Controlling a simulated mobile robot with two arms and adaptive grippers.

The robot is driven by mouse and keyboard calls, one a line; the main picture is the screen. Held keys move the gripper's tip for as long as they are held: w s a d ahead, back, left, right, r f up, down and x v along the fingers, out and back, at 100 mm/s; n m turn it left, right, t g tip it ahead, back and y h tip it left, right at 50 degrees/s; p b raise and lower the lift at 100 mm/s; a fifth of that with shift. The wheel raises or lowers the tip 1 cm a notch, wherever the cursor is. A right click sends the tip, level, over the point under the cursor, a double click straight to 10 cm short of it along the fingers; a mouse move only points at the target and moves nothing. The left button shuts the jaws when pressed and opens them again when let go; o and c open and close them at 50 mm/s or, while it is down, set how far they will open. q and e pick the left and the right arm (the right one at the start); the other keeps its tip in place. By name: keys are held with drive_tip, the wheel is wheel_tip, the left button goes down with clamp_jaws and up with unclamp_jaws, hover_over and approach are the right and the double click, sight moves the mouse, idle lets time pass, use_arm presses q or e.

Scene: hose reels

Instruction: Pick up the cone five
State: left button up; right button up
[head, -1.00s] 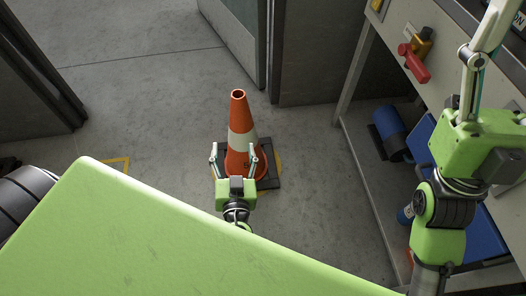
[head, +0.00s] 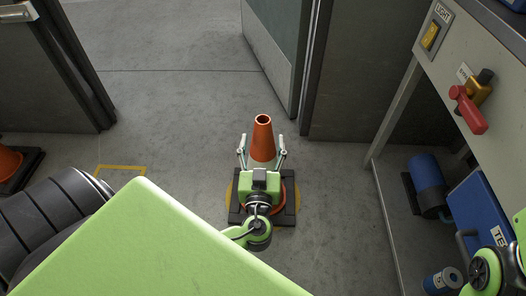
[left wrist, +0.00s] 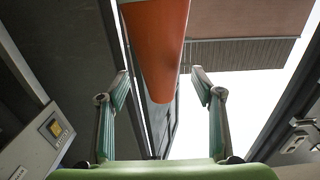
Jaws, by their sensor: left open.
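The orange cone (head: 262,140) stands upright on its dark square base (head: 287,215) on the floor. My left gripper (head: 262,150) is open, with one finger on each side of the cone's upper part. My gripper and wrist hide the cone's middle and part of its base. In the left wrist view the orange cone (left wrist: 157,45) reaches down between the two open fingers (left wrist: 160,85), with gaps showing on both sides. My right gripper is out of view; only a part of my right arm shows at the lower right edge.
Another orange cone (head: 8,163) stands at the far left. A workbench (head: 430,75) with a red handle (head: 468,110) is on the right, with a blue cylinder (head: 428,185) and a blue case (head: 480,215) beneath. A door (head: 278,45) stands open behind.

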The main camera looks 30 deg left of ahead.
use_arm(q)
drive_tip(key=b+x, duration=0.1)
drive_tip(key=x, duration=0.3)
drive_tip(key=shift+w+a, duration=0.15)
drive_tip(key=shift+w, duration=0.05)
clamp_jaws()
drive_tip(key=shift+r, duration=0.15)
